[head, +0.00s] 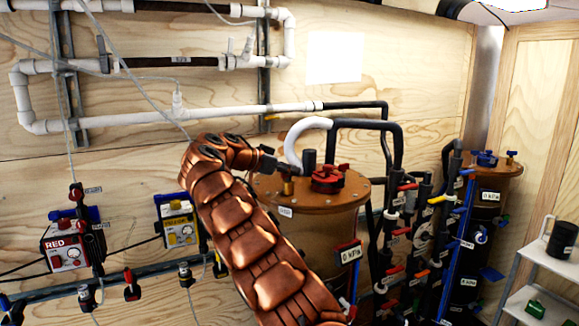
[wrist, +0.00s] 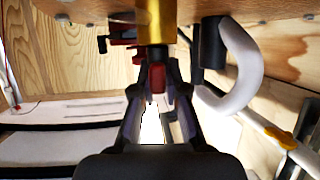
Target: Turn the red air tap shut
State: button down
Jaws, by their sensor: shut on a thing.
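The red air tap's handle (wrist: 157,78) shows in the wrist view at the end of a brass fitting (wrist: 155,22). My gripper (wrist: 157,92) has a finger on each side of the red handle and is shut on it. In the head view my gripper (head: 268,162) is at the upper left of the copper-coloured tank lid (head: 262,192), just above the brass fitting (head: 288,186). The handle is hidden or too small to make out in the head view. How far it is turned cannot be told.
A larger red valve (head: 327,178) stands on the same lid, right of my gripper. A white hose (head: 302,142) curves close behind a black stub (head: 309,160). Pipes with several coloured taps stand to the right. Red (head: 67,246) and yellow boxes hang at left.

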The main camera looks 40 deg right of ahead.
jog(key=shift+f+m+g+p, duration=0.15)
jog(key=shift+m+g+p, duration=0.15)
dwell(0.5)
jog(key=c, duration=1.2)
grip_release()
jog(key=shift+w+a, duration=0.1)
jog(key=shift+a, duration=0.05)
jog(key=v, duration=1.1)
jog(key=shift+a+r, duration=0.2)
jog(key=shift+r, duration=0.25)
jog(key=shift+w, duration=0.15)
jog(key=shift+a, duration=0.1)
